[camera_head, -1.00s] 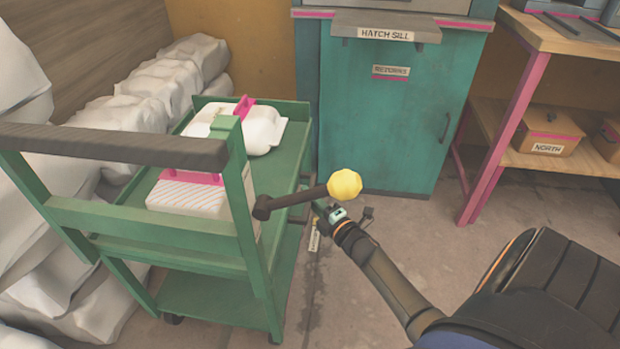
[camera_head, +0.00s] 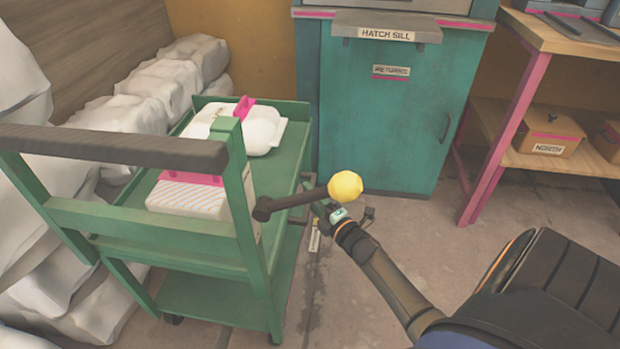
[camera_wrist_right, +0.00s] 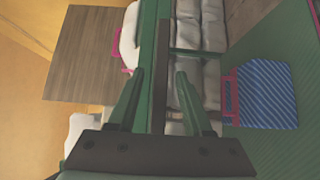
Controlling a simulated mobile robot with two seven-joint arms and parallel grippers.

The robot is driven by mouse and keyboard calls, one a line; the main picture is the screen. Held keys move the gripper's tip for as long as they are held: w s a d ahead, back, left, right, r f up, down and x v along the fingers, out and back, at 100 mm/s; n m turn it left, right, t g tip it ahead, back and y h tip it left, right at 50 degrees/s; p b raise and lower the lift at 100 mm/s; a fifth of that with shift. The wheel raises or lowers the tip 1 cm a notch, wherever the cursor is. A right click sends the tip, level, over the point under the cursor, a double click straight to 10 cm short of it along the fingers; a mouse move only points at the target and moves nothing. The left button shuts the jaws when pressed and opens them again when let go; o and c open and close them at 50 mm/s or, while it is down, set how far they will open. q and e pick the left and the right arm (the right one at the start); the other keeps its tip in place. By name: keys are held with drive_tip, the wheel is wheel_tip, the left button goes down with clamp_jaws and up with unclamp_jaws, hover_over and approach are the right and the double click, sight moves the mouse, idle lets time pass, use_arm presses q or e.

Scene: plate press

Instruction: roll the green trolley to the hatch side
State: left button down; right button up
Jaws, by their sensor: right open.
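The green trolley (camera_head: 150,245) stands at the left, its dark push bar (camera_head: 115,145) towards me and its far end near the hatch cabinet. My right gripper (camera_head: 318,200) is low at the trolley's right side, partly hidden behind the lever. In the right wrist view my right gripper (camera_wrist_right: 160,85) is open, with a dark and green bar between its fingers. I cannot tell whether the fingers touch the bar. My left gripper is not in view.
The teal cabinet (camera_head: 390,130) with the hatch sill (camera_head: 385,30) stands behind the trolley. White sacks (camera_head: 130,110) are piled along the trolley's left. A white bag (camera_head: 255,128) and a striped box (camera_head: 185,198) ride on top.

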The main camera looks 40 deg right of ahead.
drive_tip(key=s+p, duration=0.3)
drive_tip(key=s, duration=0.9)
drive_tip(key=shift+a, duration=0.45)
drive_tip(key=shift+s, duration=0.1)
